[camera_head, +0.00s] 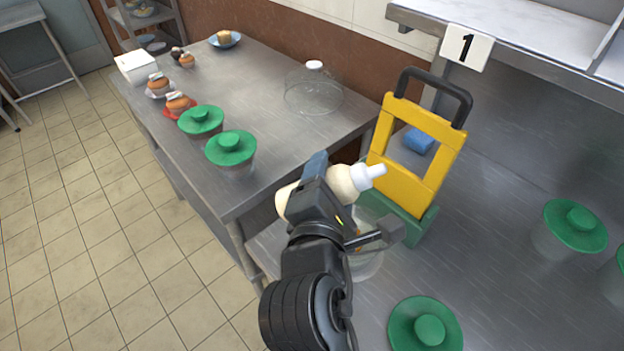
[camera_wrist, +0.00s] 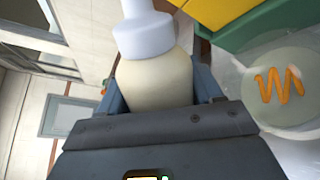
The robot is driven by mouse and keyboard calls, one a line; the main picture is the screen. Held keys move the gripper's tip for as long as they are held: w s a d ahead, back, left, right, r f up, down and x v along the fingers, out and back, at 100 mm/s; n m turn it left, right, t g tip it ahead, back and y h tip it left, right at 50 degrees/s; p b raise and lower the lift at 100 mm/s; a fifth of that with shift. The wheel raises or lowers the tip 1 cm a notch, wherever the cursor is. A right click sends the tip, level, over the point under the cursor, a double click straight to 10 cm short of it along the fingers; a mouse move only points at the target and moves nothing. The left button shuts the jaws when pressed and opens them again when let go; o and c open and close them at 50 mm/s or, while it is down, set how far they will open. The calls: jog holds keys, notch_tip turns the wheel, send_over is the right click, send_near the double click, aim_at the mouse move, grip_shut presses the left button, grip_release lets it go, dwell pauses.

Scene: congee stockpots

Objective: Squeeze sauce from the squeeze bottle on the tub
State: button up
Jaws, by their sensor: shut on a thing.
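My gripper (camera_head: 318,190) is shut on the cream squeeze bottle (camera_head: 345,181) with a white nozzle. The bottle is held tilted, close to lying on its side, its nozzle pointing right and slightly up in the head view. In the wrist view the bottle (camera_wrist: 158,80) sits between my fingers. The clear tub (camera_head: 368,266) stands on the counter below my gripper, partly hidden by it. In the wrist view the tub (camera_wrist: 300,142) is at the right, with an orange zigzag of sauce (camera_wrist: 280,85) on its pale surface.
A yellow frame with a black handle (camera_head: 430,140) and green base stands just behind the tub. Green-lidded tubs (camera_head: 425,325) (camera_head: 570,230) stand on the right counter. The left table (camera_head: 265,90) holds more tubs, cupcakes and a clear dome (camera_head: 313,92). A number 1 sign (camera_head: 466,47) hangs above.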

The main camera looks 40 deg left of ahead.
jog(key=r+n+p, duration=0.1)
jog(key=d+r+n+p, duration=0.1)
jog(key=r+p, duration=0.1)
jog(key=w+r+t+p, duration=0.1)
jog(key=p, duration=0.1)
jog(key=shift+d+r+n, duration=0.15)
jog(key=shift+r+n, duration=0.05)
jog(key=shift+n, duration=0.2)
jog(key=r+n, duration=0.2)
jog(key=w+d+r+n+t, duration=0.1)
jog(key=r, duration=0.2)
jog(key=w+d+r+n, duration=0.1)
jog(key=r+n, duration=0.1)
jog(key=shift+d+r+n+h, duration=0.1)
jog(key=shift+r+n+h, duration=0.05)
jog(key=shift+n+h, duration=0.15)
jog(key=shift+w+d+r+n+t, duration=0.1)
jog(key=shift+r+n+t, duration=0.1)
jog(key=shift+r+n, duration=0.2)
jog(key=shift+w+d+r+n+t, duration=0.1)
jog(key=shift+r+n+t, duration=0.15)
jog(key=shift+r, duration=0.2)
